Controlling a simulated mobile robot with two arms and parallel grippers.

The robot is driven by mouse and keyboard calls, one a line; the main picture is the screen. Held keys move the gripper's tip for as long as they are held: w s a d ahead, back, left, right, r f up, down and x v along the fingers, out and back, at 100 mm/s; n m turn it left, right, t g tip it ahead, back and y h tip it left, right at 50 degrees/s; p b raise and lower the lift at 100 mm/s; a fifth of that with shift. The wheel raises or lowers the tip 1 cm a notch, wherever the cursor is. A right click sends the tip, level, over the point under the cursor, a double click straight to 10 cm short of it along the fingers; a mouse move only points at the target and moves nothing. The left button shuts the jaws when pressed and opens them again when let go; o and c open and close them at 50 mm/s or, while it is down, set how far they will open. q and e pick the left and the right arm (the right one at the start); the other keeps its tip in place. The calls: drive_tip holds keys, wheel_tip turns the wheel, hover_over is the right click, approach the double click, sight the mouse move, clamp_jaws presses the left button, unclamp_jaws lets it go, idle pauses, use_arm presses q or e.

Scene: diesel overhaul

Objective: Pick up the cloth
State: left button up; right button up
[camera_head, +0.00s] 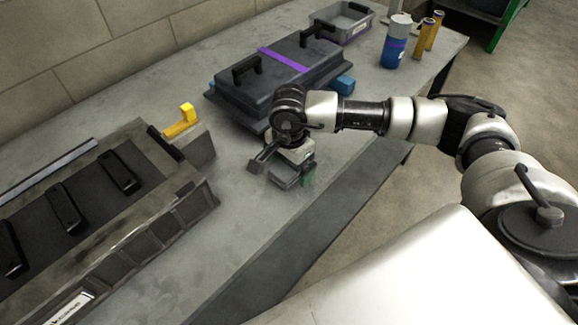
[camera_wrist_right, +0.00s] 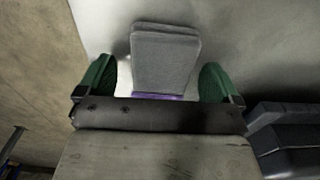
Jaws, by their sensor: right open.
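The cloth (camera_wrist_right: 165,62) is a grey folded pad with a purple strip along its near edge, in the wrist view. It lies on the grey workbench (camera_head: 235,215). My right gripper (camera_wrist_right: 160,82) is open, with its green fingertips on either side of the cloth and gaps between them. In the head view my right gripper (camera_head: 286,172) is low over the bench near its front edge. The grey cloth (camera_head: 284,180) shows partly beneath it there. My left gripper is not in view.
A black lidded case (camera_head: 275,75) with a purple strap lies behind my right gripper. A large dark engine block (camera_head: 140,215) stands at left, with a yellow part (camera_head: 183,122) near it. A grey tray (camera_head: 345,20) and blue bottle (camera_head: 394,48) stand farther back.

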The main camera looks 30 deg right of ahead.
drive_tip(key=shift+f, duration=0.3)
drive_tip(key=c, duration=1)
drive_tip(key=shift+r, duration=0.15)
drive_tip(key=shift+r, duration=0.35)
wheel_tip(320, 180, up, 3)
drive_tip(key=shift+w+f+b, duration=0.1)
drive_tip(key=shift+b, duration=0.25)
drive_tip(key=d+r, duration=0.2)
drive_tip(key=d, duration=0.1)
drive_tip(key=w+d+r+b, duration=0.1)
drive_tip(key=d+r, duration=0.2)
drive_tip(key=d, duration=0.1)
drive_tip(key=d+r, duration=0.2)
drive_tip(key=d, duration=0.2)
drive_tip(key=shift+w+d+r+b, duration=0.15)
drive_tip(key=shift+w+d+b, duration=0.1)
drive_tip(key=shift+w+b, duration=0.1)
